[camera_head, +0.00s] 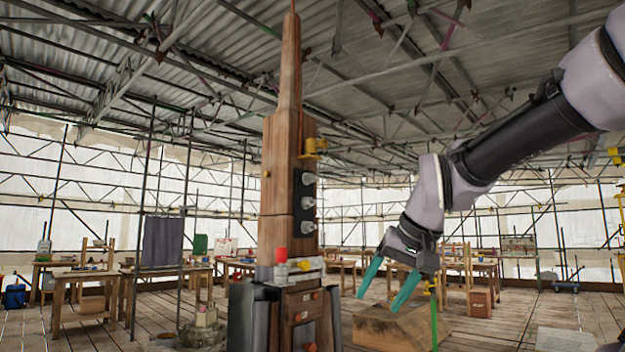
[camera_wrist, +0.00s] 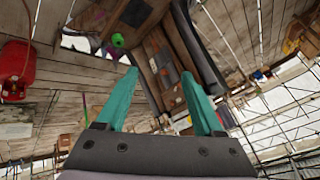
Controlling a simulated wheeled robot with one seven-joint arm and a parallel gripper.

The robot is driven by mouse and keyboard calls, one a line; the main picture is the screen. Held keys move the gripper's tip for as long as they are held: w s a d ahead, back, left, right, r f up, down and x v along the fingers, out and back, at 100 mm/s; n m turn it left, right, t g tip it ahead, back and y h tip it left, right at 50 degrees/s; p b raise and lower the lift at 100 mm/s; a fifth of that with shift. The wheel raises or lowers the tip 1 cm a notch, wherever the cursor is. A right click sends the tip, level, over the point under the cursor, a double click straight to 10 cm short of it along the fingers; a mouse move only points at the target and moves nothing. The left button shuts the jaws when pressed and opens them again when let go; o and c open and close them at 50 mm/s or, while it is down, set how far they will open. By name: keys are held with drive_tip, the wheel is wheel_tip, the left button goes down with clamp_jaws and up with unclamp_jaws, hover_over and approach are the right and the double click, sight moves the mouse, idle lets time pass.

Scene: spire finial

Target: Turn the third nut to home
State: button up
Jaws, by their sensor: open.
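A tall wooden spire (camera_head: 281,160) stands left of centre in the head view. On its right face is a dark plate (camera_head: 304,213) with three light-coloured nuts stacked one above another: an upper nut (camera_head: 309,178), a middle nut (camera_head: 309,202) and a lower nut (camera_head: 310,227). Which one counts as third, and how far each is turned, I cannot tell. My gripper (camera_head: 374,303), with teal fingers, is open and empty, pointing down, to the right of the spire and below the nuts. In the wrist view, my gripper (camera_wrist: 168,85) has its fingers spread with nothing between them.
A yellow fitting (camera_head: 314,148) sticks out above the nuts. A wooden block (camera_head: 400,330) lies below my gripper. Worktables (camera_head: 85,282) stand behind. Air between gripper and spire is clear.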

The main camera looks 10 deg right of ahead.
drive_tip(key=w+a+r+n+y, duration=0.2)
drive_tip(key=w+r+y, duration=0.1)
drive_tip(key=w+r, duration=0.35)
drive_tip(key=n+t+y, duration=0.5)
drive_tip(key=n+t, duration=0.1)
drive_tip(key=t, duration=0.1)
approach(311, 178)
drive_tip(key=x, duration=0.9)
drive_tip(key=shift+w+r, duration=0.1)
drive_tip(key=shift+w, duration=0.05)
clamp_jaws()
